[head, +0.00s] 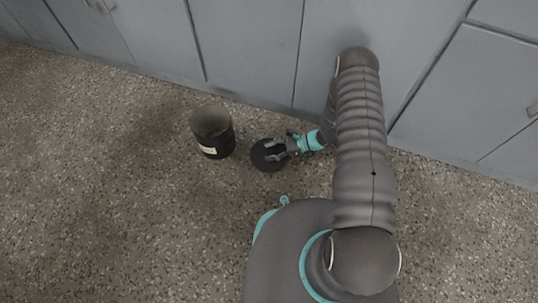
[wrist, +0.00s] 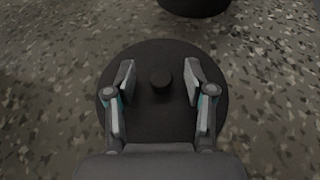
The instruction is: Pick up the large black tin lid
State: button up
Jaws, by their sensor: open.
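The large black tin lid (head: 262,163) is a flat dark disc on the speckled floor. In the wrist view the lid (wrist: 160,117) fills the middle, with a small round knob (wrist: 161,79) at its centre. My gripper (head: 271,153) is above the lid in the head view and hides part of it. In the wrist view my gripper (wrist: 159,82) is open, one finger on each side of the knob, with clear gaps. I cannot tell its exact height above the lid.
An open black tin (head: 213,134) with a pale label stands left of the lid. Its dark base (wrist: 194,5) shows at the top of the wrist view. Grey cabinets (head: 250,45) run along the back. The floor (head: 110,180) is clear to the left.

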jog(key=shift+a+f, duration=0.2)
jog(key=shift+a, duration=0.25)
grip_shut()
jog(key=shift+r, duration=0.15)
